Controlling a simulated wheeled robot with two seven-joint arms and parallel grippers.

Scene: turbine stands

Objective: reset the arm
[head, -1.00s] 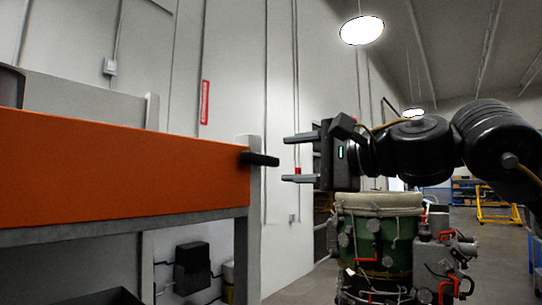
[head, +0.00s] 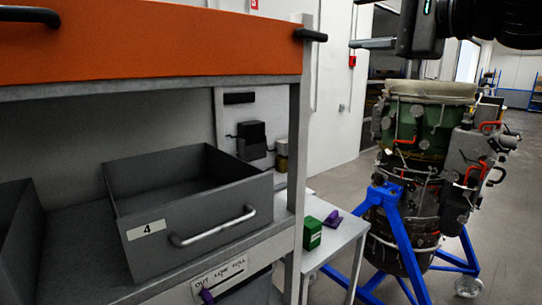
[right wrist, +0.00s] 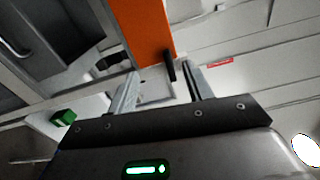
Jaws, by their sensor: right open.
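My right arm reaches in at the top right of the head view, partly cut off by the frame's top edge. Its right gripper (head: 356,22) points left, with one finger showing below the edge. In the right wrist view the right gripper (right wrist: 159,80) has its two fingers well apart, with nothing held between them. An orange panel (right wrist: 143,25) with a black handle (right wrist: 169,66) shows beyond the fingers. My left gripper is not in view.
The workbench's orange front (head: 150,45) and an open grey drawer (head: 190,200) labelled 4 stand left. A side table (head: 333,240) holds a green box (head: 312,233) and a purple item (head: 333,218). A turbine (head: 418,150) on a blue stand (head: 398,236) is right, below my arm.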

